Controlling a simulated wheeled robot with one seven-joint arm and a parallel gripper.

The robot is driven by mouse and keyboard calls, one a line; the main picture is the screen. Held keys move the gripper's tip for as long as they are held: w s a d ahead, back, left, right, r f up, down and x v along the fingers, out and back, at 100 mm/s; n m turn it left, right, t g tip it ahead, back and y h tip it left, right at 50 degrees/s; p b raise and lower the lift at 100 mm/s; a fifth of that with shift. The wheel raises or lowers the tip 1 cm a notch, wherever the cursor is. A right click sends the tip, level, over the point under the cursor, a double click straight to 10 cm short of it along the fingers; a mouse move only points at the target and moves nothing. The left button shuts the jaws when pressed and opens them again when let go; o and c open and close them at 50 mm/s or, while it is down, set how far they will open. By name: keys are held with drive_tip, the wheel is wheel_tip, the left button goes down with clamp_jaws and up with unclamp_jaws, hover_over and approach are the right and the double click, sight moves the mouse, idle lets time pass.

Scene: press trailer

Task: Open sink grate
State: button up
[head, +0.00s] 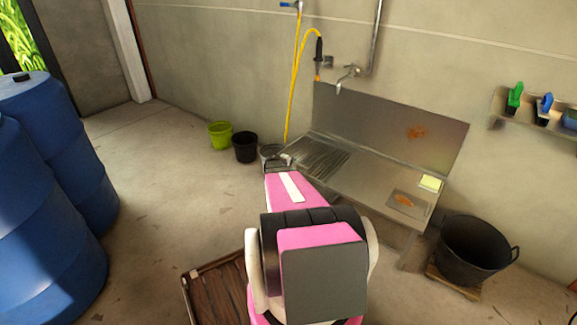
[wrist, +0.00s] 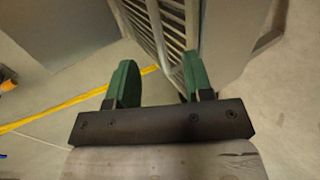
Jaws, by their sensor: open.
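The metal sink (head: 375,185) stands against the back wall in the head view. Its slatted grate (head: 322,158) covers the left part, beside my gripper (head: 276,157). In the wrist view the grate (wrist: 160,32) shows as pale parallel bars with a long edge rod. My gripper (wrist: 158,80) is open, with its two green fingers spread. The edge rod runs down toward the gap between the fingers, closer to the right finger. I cannot tell whether it touches that finger. Nothing is visibly gripped.
A tap (head: 346,76) and a yellow hose (head: 294,80) are on the wall above the sink. A green bucket (head: 220,135) and a black bucket (head: 245,148) stand left of it. A black tub (head: 472,250) stands right. Blue barrels (head: 45,240) fill the left side.

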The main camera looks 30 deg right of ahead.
sight(298, 164)
drive_tip(key=shift+x, duration=3.25)
clamp_jaws()
